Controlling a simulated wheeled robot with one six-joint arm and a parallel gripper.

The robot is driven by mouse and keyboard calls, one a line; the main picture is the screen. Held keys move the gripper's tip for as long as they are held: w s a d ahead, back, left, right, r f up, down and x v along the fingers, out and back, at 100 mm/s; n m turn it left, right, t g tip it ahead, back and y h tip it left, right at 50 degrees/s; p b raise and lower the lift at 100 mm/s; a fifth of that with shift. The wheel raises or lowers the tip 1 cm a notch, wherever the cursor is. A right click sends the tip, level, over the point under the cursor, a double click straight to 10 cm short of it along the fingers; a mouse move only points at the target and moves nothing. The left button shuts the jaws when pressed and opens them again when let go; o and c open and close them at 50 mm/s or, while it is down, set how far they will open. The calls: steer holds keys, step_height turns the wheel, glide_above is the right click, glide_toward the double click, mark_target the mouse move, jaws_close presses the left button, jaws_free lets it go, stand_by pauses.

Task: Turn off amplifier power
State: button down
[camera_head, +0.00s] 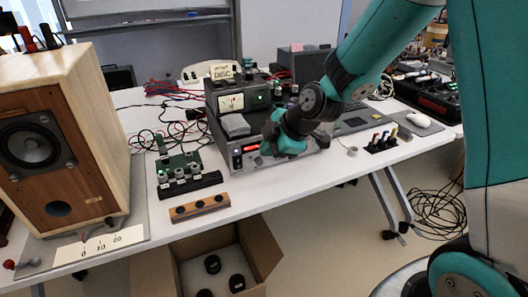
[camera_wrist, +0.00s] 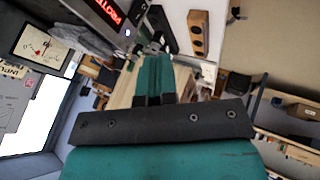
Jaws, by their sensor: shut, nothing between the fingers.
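The amplifier (camera_head: 235,160) is a silver-fronted box near the table's front edge, with a red display on its face. In the wrist view its front (camera_wrist: 100,20) is at the top, with red lettering and a small bright round spot near the display's end. My gripper (camera_head: 268,149) is in front of the amplifier's face and hides part of it. In the wrist view my gripper (camera_wrist: 154,80) has its teal fingers together and nothing between them. I cannot tell whether the fingertips touch the amplifier. The power control cannot be clearly made out.
A wooden speaker (camera_head: 92,130) stands at left. A green circuit board (camera_head: 178,162) and a wooden block with dark holes (camera_head: 199,207) lie left of the amplifier. A meter unit (camera_head: 231,103) sits on top. An open cardboard box (camera_head: 262,250) is below the table's front edge.

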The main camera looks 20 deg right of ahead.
steer(key=p, duration=0.3)
steer(key=shift+a+r, duration=0.15)
steer(key=shift+r, duration=0.05)
steer(key=f+p, duration=0.1)
steer(key=p, duration=0.3)
steer(key=shift+s+a+f+g, duration=0.15)
steer(key=shift+s+f+g, duration=0.05)
steer(key=shift+f+g, duration=0.2)
steer(key=shift+f, duration=0.1)
